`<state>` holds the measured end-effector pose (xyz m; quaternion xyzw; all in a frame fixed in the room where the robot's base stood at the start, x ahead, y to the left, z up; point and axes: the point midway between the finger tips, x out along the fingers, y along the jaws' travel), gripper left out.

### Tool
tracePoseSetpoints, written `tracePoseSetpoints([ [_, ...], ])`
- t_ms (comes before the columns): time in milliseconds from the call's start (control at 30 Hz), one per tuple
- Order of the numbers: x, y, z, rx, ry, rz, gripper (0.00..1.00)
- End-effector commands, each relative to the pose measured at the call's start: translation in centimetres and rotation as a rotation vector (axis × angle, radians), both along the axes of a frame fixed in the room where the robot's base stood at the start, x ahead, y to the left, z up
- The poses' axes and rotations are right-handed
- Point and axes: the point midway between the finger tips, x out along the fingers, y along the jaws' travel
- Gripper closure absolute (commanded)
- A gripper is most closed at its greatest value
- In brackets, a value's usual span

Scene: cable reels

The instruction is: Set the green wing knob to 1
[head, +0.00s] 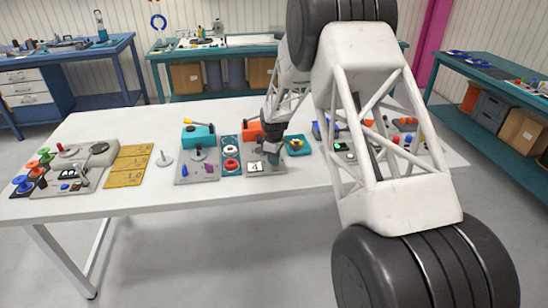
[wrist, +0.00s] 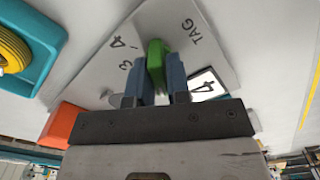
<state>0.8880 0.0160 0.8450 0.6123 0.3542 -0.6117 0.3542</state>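The green wing knob (wrist: 156,58) stands on a light grey plate (wrist: 128,32) in the wrist view. The plate carries the marks 3, 4 and TAG, and a white tag window (wrist: 207,86) reading 4. No mark 1 is visible. My gripper (wrist: 157,72) has its two blue fingers on either side of the knob's wing, with no clear gap, so it looks shut on it. In the head view my gripper (head: 271,158) reaches down at the plate (head: 266,169), where a 4 also shows; the knob is hidden there.
An orange box (head: 252,131) stands behind the plate. A teal tray (head: 296,146) with a yellow coil is beside it. A teal strip with rings (head: 231,141) and a grey board (head: 183,178) lie to the left. The white table (head: 215,205) is clear in front.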

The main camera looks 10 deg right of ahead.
Motion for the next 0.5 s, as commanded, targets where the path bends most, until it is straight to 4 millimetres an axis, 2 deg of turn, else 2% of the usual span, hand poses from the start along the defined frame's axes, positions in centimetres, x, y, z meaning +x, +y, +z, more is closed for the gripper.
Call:
tracePoseSetpoints([
  [33,0.01,0.03,0.04,0.000,0.000,0.000,0.75],
  [100,0.00,0.00,0.02,0.000,0.000,0.000,0.64],
  [500,0.00,-0.07,0.50,0.000,-0.001,-0.001,0.64],
])
